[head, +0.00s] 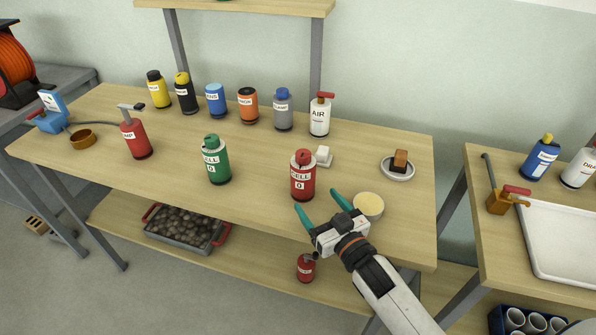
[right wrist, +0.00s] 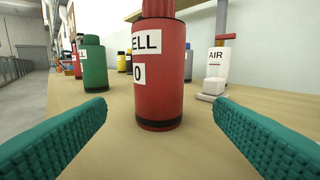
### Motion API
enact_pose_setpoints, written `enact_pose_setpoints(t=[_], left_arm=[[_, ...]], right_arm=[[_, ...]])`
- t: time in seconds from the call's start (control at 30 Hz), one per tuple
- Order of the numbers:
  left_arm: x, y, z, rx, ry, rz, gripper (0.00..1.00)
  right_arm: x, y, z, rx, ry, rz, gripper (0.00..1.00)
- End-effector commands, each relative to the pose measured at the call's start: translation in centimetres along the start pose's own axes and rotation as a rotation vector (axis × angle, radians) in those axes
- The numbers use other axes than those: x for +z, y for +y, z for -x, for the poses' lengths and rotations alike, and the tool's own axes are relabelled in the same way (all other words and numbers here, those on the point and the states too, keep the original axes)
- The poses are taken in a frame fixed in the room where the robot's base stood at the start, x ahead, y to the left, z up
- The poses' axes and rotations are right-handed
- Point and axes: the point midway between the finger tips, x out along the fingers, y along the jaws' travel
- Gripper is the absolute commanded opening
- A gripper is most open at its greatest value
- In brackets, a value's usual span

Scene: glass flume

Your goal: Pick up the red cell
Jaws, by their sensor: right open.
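The red cell (head: 303,178) is a red cylinder with a white label, standing upright on the wooden table near its front edge. In the right wrist view the red cell (right wrist: 158,75) stands upright just beyond my fingers, a little left of the middle between them. My right gripper (head: 319,206) is open and empty, with its green fingertips at the table's front edge, just in front of the cell and apart from it. Its two green fingers also show in the right wrist view (right wrist: 165,118). My left gripper is not in view.
A green cell (head: 215,162) stands left of the red one. A round cream-topped tub (head: 369,206) sits close right of my gripper. A white block (head: 324,156) and an AIR bottle (head: 320,117) stand behind. A dish (head: 398,173) holds a brown block. Several bottles line the back.

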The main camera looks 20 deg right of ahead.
Motion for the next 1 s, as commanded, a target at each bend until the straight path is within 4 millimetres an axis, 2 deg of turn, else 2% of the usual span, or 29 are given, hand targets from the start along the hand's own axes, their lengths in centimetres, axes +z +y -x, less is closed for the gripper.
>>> enact_pose_setpoints(t=[0.1, 0.23, 0.47, 0.7, 0.8, 1.0], left_arm=[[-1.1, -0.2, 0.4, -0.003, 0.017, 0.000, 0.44], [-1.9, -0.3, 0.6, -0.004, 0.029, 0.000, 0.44], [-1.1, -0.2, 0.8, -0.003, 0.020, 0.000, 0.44], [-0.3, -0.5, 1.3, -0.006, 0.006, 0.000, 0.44], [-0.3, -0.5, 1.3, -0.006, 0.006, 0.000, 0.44], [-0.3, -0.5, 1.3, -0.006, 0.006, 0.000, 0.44]], right_arm=[[0.3, -0.1, -2.4, -0.001, -0.003, 0.002, 0.77], [0.2, 0.0, -4.2, -0.001, -0.001, 0.000, 0.77], [0.4, 0.1, -6.0, 0.000, -0.002, 0.000, 0.77], [0.7, 0.1, -9.5, -0.001, -0.002, 0.000, 0.77], [0.6, 0.2, -10.1, 0.000, -0.001, 0.000, 0.77], [0.6, 0.2, -10.2, 0.000, -0.001, 0.000, 0.77]])
